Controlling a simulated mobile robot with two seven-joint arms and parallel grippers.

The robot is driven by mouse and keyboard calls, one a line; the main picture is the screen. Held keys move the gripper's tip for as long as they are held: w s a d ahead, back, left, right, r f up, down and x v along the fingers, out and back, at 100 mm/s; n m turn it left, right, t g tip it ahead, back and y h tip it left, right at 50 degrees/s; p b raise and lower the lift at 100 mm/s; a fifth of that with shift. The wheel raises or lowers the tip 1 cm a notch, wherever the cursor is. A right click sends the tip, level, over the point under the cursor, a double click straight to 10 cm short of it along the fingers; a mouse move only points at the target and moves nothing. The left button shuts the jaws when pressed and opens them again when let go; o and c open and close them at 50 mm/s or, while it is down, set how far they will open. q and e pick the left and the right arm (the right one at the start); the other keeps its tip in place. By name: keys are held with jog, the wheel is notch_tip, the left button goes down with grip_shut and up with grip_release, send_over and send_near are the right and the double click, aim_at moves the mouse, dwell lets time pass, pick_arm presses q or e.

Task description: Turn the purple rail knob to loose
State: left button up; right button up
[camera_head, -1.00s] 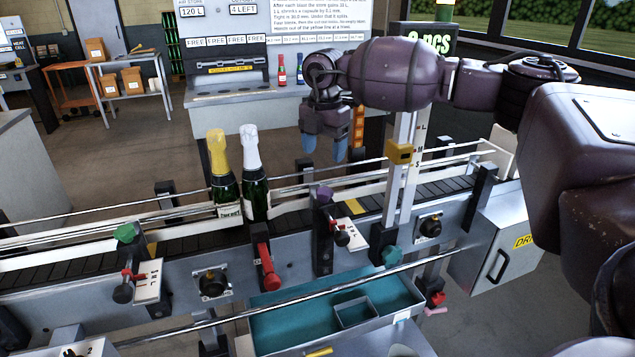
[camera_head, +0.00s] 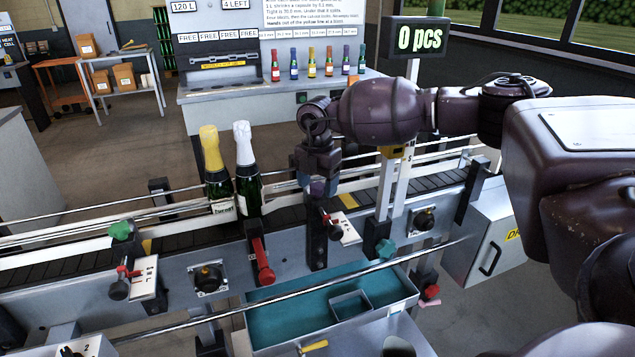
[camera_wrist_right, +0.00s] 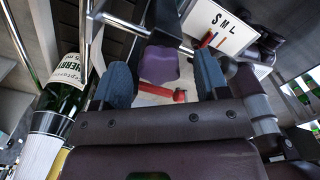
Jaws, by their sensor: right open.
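The purple rail knob (camera_wrist_right: 160,63) sits between the two blue-grey fingertips of my right gripper (camera_wrist_right: 162,80) in the right wrist view. The fingers are apart, with a gap on each side of the knob. In the head view the right gripper (camera_head: 318,182) points down over the knob (camera_head: 318,188), which it largely covers. The S M L plate (camera_wrist_right: 224,30) with a red pointer stands to the right of the knob in the wrist view; the plate also shows in the head view (camera_head: 347,230). My left gripper is not in view.
Two bottles, gold-topped (camera_head: 217,170) and white-topped (camera_head: 247,168), stand on the conveyor left of my gripper. A green knob (camera_head: 121,230) and a red handle (camera_head: 262,260) are along the front. Rails (camera_head: 110,215) run beside the belt. A teal tray (camera_head: 290,322) lies below.

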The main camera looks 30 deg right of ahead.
jog(key=shift+c, duration=0.2)
jog(key=c, duration=0.7)
jog(key=shift+c, duration=0.9)
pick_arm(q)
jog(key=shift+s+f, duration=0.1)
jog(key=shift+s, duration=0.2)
